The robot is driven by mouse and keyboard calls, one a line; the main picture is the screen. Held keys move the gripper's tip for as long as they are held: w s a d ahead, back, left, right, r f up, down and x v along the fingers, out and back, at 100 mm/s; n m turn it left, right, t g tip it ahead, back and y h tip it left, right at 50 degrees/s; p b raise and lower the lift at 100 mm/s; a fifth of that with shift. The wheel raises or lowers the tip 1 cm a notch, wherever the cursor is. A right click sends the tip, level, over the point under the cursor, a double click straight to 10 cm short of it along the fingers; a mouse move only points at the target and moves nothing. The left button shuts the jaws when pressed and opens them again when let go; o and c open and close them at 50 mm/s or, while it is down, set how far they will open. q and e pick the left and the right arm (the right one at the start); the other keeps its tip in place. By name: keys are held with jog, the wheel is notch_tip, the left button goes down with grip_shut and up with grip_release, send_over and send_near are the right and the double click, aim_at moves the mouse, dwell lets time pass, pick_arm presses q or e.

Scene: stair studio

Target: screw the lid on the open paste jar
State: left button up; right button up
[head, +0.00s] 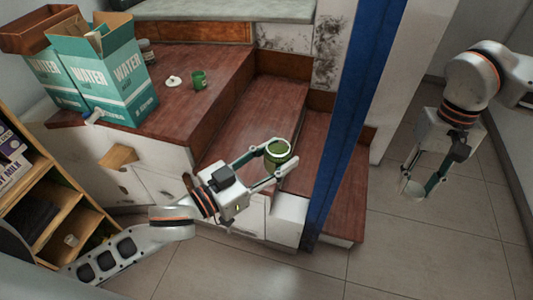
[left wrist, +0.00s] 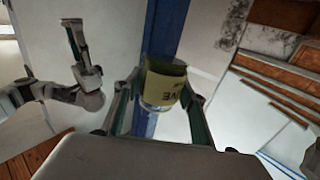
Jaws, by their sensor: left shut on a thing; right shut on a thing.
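The open paste jar (head: 278,153) is glassy with dark green paste in it. My left gripper (head: 278,158) is shut around its sides and holds it in the air in front of the steps. In the left wrist view the jar (left wrist: 160,90) sits between the fingers, with a yellow label facing the camera. My right gripper (head: 417,186) is shut on a small pale disc (head: 412,189), which looks like the lid. It is well to the right of the jar, apart from it. The right gripper also shows in the left wrist view (left wrist: 77,50).
A blue post (head: 345,120) stands between my two grippers. The red-brown landing (head: 215,62) holds teal water boxes (head: 124,72), a green cup (head: 198,80), a white item (head: 174,81) and another jar (head: 147,52). A wooden shelf (head: 60,205) is at left. The tiled floor (head: 400,255) is clear.

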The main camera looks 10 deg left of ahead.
dwell(0.3)
jog(key=w+a+r+t, duration=0.1)
jog(key=w+a+r, duration=0.1)
jog(key=a+r, duration=0.35)
jog(key=w+a+r, duration=0.2)
jog(key=a, duration=0.6)
jog(key=n, duration=0.2)
send_near(278, 155)
jog(key=w, duration=0.2)
jog(key=shift+s+a+r+t, duration=0.15)
jog(key=shift+s+r+t, duration=0.1)
jog(key=shift+r+t, duration=0.2)
jog(key=shift+f, duration=2)
jog(key=shift+f, duration=0.15)
jog(key=shift+f, duration=0.75)
jog(key=shift+f, duration=0.6)
